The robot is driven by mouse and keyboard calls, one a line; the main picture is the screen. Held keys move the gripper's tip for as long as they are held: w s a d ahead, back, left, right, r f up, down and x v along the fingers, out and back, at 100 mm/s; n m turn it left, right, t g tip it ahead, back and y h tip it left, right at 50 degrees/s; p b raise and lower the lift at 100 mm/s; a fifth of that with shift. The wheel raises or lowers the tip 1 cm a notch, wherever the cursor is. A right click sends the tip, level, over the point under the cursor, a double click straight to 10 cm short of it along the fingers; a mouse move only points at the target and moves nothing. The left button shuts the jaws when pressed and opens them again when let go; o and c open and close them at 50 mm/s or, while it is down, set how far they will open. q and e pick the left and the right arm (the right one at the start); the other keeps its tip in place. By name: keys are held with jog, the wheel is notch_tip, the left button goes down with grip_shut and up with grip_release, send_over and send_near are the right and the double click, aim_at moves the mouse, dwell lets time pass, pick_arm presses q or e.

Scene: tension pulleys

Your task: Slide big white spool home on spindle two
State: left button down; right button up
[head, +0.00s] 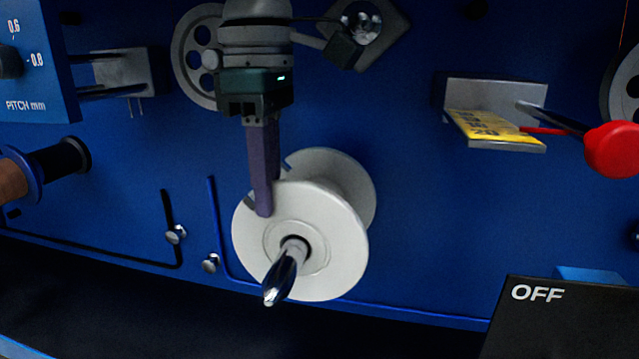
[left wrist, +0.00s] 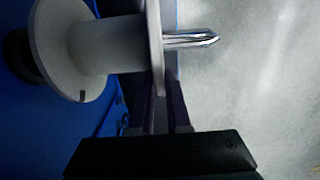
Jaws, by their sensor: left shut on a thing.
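The big white spool (head: 335,240) sits around spindle two, whose polished tip (head: 285,275) sticks out through the hub toward me. My left gripper (head: 263,205) reaches down from above and is shut on the upper rim of the spool's near flange. In the left wrist view the spool (left wrist: 62,45) shows side-on, with its near flange between the fingers (left wrist: 160,95) and the spindle tip (left wrist: 192,39) beyond it. A dark round part (left wrist: 20,57) is behind the far flange; I cannot tell whether they touch. My right gripper is not in view.
The blue panel (head: 430,230) is bare right of the spool. A grey bracket with a yellow label (head: 490,125) and a red-handled tool (head: 610,150) are at upper right. A black OFF plate (head: 560,320) stands lower right. A black spool (head: 65,160) is at left.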

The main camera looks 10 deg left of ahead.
pick_arm(q)
jog(key=shift+w, duration=0.1)
dwell(0.7)
jog(key=c, duration=1.2)
grip_release()
jog(key=shift+c, duration=0.2)
jog(key=o, duration=0.3)
jog(key=shift+w+r, duration=0.1)
jog(key=shift+w, duration=0.2)
jog(key=shift+o, duration=0.7)
jog(key=shift+s, duration=0.1)
jog(key=shift+o, duration=1.2)
